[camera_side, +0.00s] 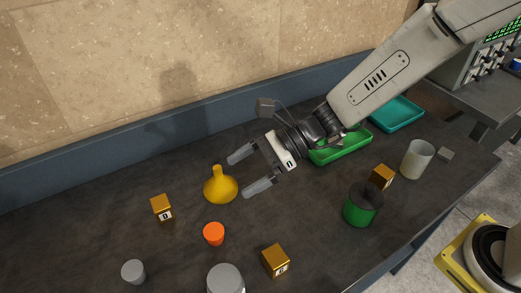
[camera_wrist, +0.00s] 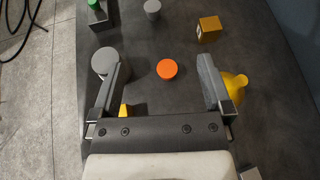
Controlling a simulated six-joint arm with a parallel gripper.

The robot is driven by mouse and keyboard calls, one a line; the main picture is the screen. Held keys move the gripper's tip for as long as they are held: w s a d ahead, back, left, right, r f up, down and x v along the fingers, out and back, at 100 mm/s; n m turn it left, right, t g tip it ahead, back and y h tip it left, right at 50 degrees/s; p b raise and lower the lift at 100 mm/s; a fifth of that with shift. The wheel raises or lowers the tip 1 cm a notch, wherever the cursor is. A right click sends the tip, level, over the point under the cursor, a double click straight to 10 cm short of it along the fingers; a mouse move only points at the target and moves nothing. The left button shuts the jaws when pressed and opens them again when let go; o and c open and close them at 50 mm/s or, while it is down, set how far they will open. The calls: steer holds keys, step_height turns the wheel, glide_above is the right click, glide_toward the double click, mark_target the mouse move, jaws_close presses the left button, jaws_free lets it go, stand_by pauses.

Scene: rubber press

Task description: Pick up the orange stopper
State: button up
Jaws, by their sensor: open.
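The orange stopper (camera_side: 213,233) stands upright on the dark worktop in the side view, in front of the yellow funnel (camera_side: 220,186). In the wrist view the stopper (camera_wrist: 167,69) shows from above, in the gap between my two fingers and a little beyond their tips. My gripper (camera_side: 243,172) is open and empty in the side view, above the worktop to the upper right of the stopper. Its spread fingers also show in the wrist view (camera_wrist: 160,72). Nothing covers the stopper.
A grey cylinder (camera_side: 226,279) and gold cubes (camera_side: 162,208) (camera_side: 275,261) stand around the stopper. A small grey cylinder (camera_side: 133,271) is at lower left. A green container (camera_side: 362,205), a whitish cup (camera_side: 417,159) and green (camera_side: 341,147) and teal (camera_side: 397,114) trays are to the right.

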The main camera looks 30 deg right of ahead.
glide_toward(221, 229)
steer(key=shift+m+t, duration=0.3)
steer(key=shift+m, duration=0.1)
steer(key=x, duration=0.4)
steer(key=shift+s+f, duration=0.1)
steer(key=shift+f, duration=0.1)
steer(key=shift+s+x, duration=0.2)
steer(key=shift+x, duration=1.05)
steer(key=shift+w+a, duration=0.1)
steer(key=shift+w, duration=0.05)
steer(key=shift+x, duration=2.55)
steer(key=c, duration=1.2)
steer(key=shift+r, duration=0.15)
steer(key=shift+c, duration=0.2)
